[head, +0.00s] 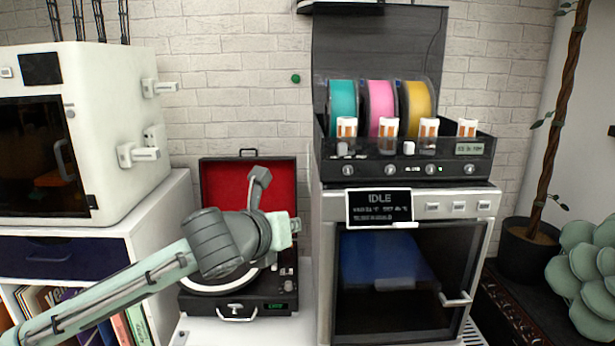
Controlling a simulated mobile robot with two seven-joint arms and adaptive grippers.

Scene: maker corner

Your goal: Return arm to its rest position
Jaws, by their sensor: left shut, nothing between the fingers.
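My left arm (130,285) comes in from the lower left, with a pale green link and a grey wrist. My left gripper (295,226) is at its end, shut and empty, in front of the open record player (240,307). In the picture it lies just left of the 3D printer (327,250). My arm hides part of the turntable; I cannot tell how far the gripper is from it. My right gripper is not in view.
A white machine with a dark window (75,75) stands on a cabinet (155,220) with books at left. The printer carries a spool box (325,150) with an open lid. A potted plant (530,255) and a succulent (590,275) stand at right.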

